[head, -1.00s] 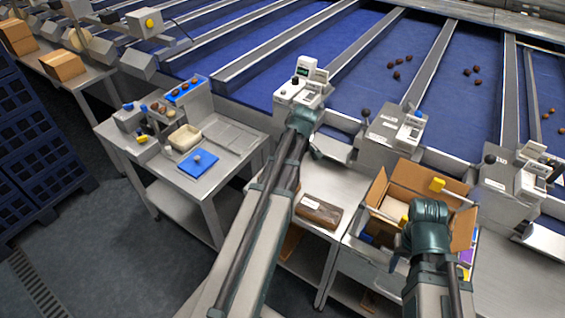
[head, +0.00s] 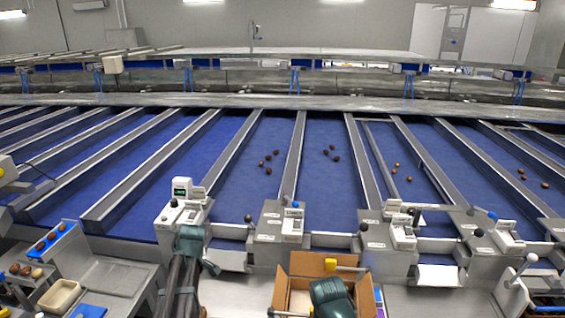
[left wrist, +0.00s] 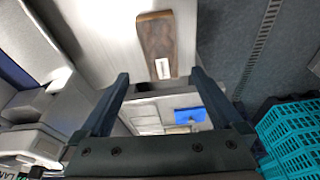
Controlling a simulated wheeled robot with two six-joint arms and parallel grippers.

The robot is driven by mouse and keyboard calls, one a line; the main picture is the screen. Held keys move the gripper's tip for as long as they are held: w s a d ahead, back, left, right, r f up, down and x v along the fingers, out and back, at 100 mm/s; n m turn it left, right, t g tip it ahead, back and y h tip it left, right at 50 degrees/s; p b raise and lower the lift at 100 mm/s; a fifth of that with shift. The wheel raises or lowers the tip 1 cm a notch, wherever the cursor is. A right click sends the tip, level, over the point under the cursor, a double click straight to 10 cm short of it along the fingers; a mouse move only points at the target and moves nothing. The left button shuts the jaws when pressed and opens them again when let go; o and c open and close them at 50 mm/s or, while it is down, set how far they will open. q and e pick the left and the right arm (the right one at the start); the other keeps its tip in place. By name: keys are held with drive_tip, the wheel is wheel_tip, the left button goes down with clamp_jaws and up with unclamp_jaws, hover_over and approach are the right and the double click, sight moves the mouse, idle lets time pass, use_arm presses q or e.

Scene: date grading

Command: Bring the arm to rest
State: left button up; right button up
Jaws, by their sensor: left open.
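My left arm comes in at the lower left of the head view, and its hand is not clearly visible there. In the left wrist view my left gripper (left wrist: 160,84) is open, with its two dark fingers apart and nothing between the tips. A brown block with a white label (left wrist: 157,45) lies on a grey surface beyond the fingertips. My right arm shows at the bottom of the head view, in front of an open cardboard box (head: 282,290). My right gripper's fingers do not show.
A small machine (head: 182,217) stands close to my left arm at the blue lanes (head: 315,175). A teal crate (left wrist: 290,135) is at right there.

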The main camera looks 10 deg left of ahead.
use_arm(q)
drive_tip(key=s+d+f+m+b, duration=0.1)
drive_tip(key=s+d+m, duration=0.3)
drive_tip(key=d+m, duration=0.3)
drive_tip(key=s+d+f+m+h, duration=0.1)
drive_tip(key=s+d+m, duration=0.4)
drive_tip(key=d, duration=0.8)
drive_tip(key=s+d+f+m+b, duration=0.1)
drive_tip(key=s+d+m, duration=0.3)
drive_tip(key=d+m, duration=0.5)
drive_tip(key=shift+s+d+h+b, duration=0.3)
drive_tip(key=shift+s+d+h, duration=0.1)
drive_tip(key=shift+d, duration=0.4)
